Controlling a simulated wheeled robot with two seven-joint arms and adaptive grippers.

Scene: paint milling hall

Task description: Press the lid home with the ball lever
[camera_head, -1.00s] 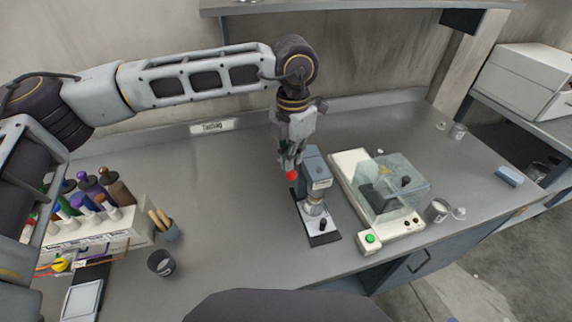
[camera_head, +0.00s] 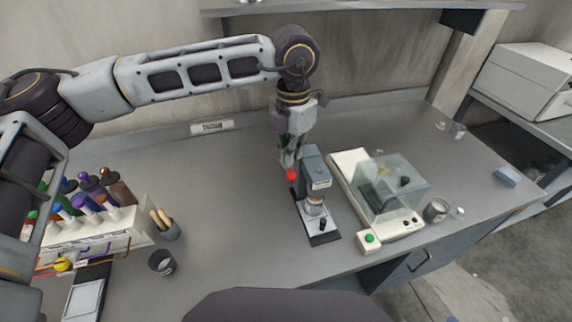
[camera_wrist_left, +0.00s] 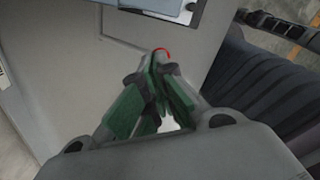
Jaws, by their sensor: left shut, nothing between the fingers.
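Whether the lid is seated on the can is too small to tell. My right gripper is not in view.
A machine with a clear guard (camera_head: 398,185) and a green button (camera_head: 369,238) stands close on the right of the press. A dark cup (camera_head: 161,263), a brush pot (camera_head: 170,231) and a bottle rack (camera_head: 95,226) are at left. The bench between is clear.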

